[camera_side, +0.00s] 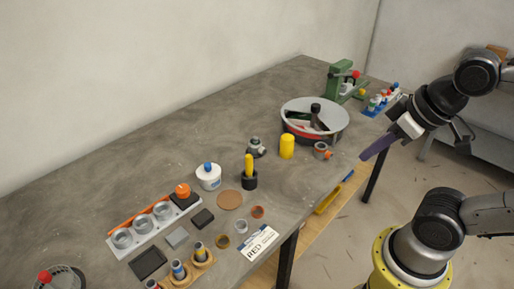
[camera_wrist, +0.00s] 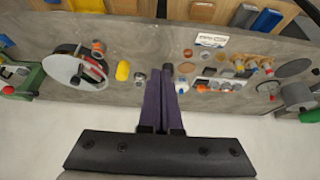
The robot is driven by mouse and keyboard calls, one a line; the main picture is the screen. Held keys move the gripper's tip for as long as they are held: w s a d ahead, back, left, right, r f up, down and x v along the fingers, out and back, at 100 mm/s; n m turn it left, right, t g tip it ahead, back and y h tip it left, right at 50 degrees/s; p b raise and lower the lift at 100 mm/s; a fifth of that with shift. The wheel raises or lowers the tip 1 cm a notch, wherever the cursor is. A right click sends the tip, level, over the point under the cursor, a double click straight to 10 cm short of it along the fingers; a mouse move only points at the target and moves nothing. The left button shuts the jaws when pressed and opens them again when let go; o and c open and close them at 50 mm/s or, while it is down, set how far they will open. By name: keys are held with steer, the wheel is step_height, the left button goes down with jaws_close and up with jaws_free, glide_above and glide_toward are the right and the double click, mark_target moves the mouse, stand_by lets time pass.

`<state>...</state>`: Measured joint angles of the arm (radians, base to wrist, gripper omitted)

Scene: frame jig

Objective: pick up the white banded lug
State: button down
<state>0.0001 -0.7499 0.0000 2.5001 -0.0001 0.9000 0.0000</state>
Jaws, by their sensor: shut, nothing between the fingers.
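My gripper (camera_side: 364,157) has long purple fingers. In the camera_side view it hangs beyond the table's right edge, apart from every object. In the camera_wrist view its fingers (camera_wrist: 161,84) lie together with nothing between them. Several small dark lugs with coloured bands stand in a wooden holder at the front of the table, among them a blue-banded lug (camera_side: 179,269) and a yellow-banded lug (camera_side: 199,250). The one at the lower frame edge shows a red top. I cannot make out a white band on any of them. My gripper is far from this holder.
A white card (camera_side: 258,242) reading RED lies beside the holder. A grey rack with round cups (camera_side: 122,239), a white jar (camera_side: 208,177), a yellow cylinder (camera_side: 287,147), a large round bin (camera_side: 335,117) and a green press (camera_side: 339,82) stand on the table. Bare tabletop lies along the wall.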

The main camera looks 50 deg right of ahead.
steer(key=c, duration=1.5)
jaws_free()
steer(key=shift+c, duration=0.2)
steer(key=o, duration=1.3)
